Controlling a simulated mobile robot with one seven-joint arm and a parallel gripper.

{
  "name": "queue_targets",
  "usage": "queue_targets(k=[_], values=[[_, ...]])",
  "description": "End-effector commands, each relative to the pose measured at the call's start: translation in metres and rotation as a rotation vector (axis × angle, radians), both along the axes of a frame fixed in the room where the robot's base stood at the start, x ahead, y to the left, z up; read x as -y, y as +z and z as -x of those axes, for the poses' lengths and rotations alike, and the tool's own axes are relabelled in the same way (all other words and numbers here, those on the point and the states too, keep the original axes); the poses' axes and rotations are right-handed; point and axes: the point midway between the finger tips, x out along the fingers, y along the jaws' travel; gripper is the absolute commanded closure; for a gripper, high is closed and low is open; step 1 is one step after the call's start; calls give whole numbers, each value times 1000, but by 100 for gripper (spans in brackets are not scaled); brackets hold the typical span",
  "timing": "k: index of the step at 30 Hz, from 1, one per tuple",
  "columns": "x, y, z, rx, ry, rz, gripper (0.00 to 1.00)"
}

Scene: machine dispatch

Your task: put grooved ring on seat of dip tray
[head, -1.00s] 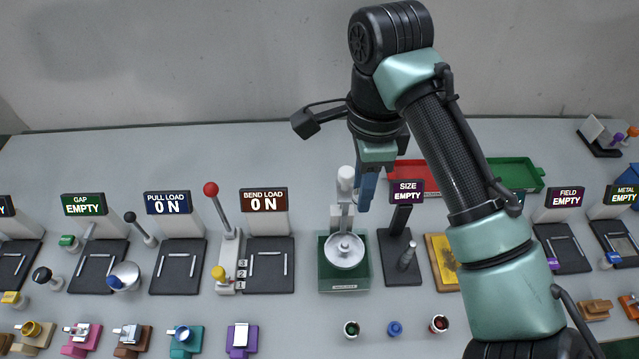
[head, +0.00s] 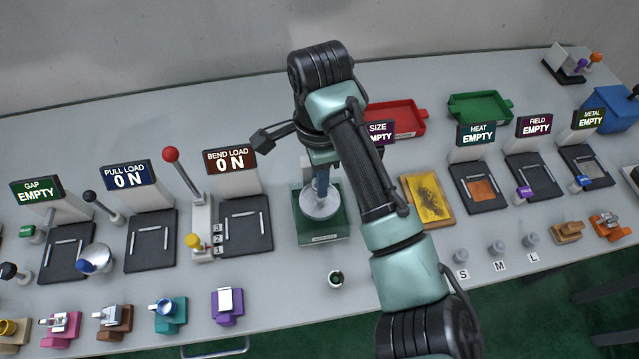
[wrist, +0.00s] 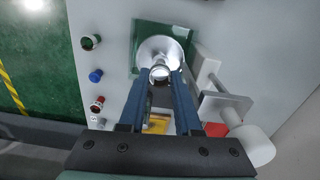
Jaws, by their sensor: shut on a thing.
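The dip tray (head: 301,231) is a dark green square tray with a pale round dish (head: 320,208) on it, at the middle of the table in the head view. It also shows in the wrist view (wrist: 143,27), with the dish (wrist: 152,44) at the fingertips. My gripper (wrist: 161,74) has its blue fingers shut on a small shiny ring (wrist: 160,72), which I take as the grooved ring. In the head view my gripper (head: 321,196) points down over the dish. The ring overlaps the dish's middle in the wrist view; I cannot tell whether they touch. The seat is hidden.
A white post with an arm (wrist: 207,72) stands close beside the dish. A small cup with a dark green inside (head: 337,279) stands in front of the tray. A red bin (head: 405,117) and a green bin (head: 480,107) lie behind. The bend load station (head: 246,225) is to the left.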

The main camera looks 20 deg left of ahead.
Motion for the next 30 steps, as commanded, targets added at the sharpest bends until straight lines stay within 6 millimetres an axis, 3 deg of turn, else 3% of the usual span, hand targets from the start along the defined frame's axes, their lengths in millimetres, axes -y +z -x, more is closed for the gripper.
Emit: queue_targets(k=[6, 18, 19, 20, 30], values=[[1, -27, 0, -1, -1, 2, 100], [0, -33, 1, -2, 0, 0, 100], [0, -33, 0, -1, 0, 1, 62], [0, -33, 0, -1, 0, 1, 57], [0, -31, 0, 1, 0, 1, 55]])
